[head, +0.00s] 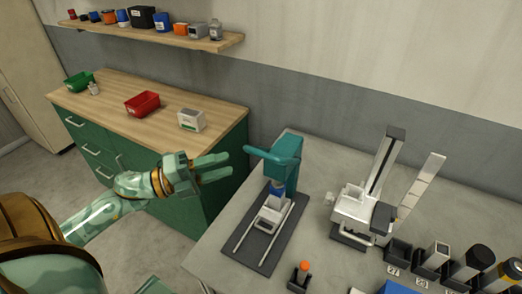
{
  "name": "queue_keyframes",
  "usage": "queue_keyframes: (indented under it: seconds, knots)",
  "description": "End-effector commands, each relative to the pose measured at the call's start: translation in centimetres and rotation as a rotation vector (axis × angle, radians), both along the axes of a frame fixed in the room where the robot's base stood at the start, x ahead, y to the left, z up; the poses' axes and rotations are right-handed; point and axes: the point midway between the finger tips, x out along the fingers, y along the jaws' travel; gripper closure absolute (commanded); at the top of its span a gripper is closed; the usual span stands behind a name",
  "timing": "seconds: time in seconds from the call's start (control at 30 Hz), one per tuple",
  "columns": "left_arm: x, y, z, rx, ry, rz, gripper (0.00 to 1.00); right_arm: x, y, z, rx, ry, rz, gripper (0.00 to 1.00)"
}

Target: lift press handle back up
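A teal machine (289,165) that looks like a press stands on the grey table, with a blue part (277,187) under its head. Its teal top piece juts left towards my gripper; I cannot tell whether this is the handle. A white carriage (268,217) sits on rails on the dark base below. A second, white machine (354,211) with a tall dark upright stands to the right. My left gripper (230,163) is left of the teal machine, its fingers apart and empty, not touching it. My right gripper is not in view.
The grey table (325,151) holds an orange-topped piece (304,267) in front and several dark numbered holders at right. A wooden-topped green cabinet (172,109) with a red bin (142,103) stands behind my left arm. A wall shelf (170,34) holds small items.

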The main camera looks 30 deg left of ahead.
Motion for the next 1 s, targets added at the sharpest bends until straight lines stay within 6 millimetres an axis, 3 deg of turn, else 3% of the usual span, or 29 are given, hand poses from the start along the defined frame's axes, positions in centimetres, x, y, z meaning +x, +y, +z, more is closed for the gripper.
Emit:
queue_keyframes:
  seconds: [0.2, 0.4, 0.83, 0.97, 1.0]
  knots:
    - [4.1, -3.6, 1.0, -0.003, -0.003, 0.000, 0.63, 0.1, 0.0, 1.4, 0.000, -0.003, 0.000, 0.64]
    - [6.5, -5.8, 1.2, -0.002, -0.001, 0.002, 0.63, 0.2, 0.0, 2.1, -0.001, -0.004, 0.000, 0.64]
    - [7.4, -6.6, 1.1, -0.003, 0.003, 0.002, 0.63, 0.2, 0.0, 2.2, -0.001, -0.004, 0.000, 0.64]
    - [7.3, -6.6, 1.1, -0.003, 0.003, 0.003, 0.99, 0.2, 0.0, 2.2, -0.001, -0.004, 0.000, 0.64]
    - [7.3, -6.6, 1.1, -0.003, 0.003, 0.003, 1.00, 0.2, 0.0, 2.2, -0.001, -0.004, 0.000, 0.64]
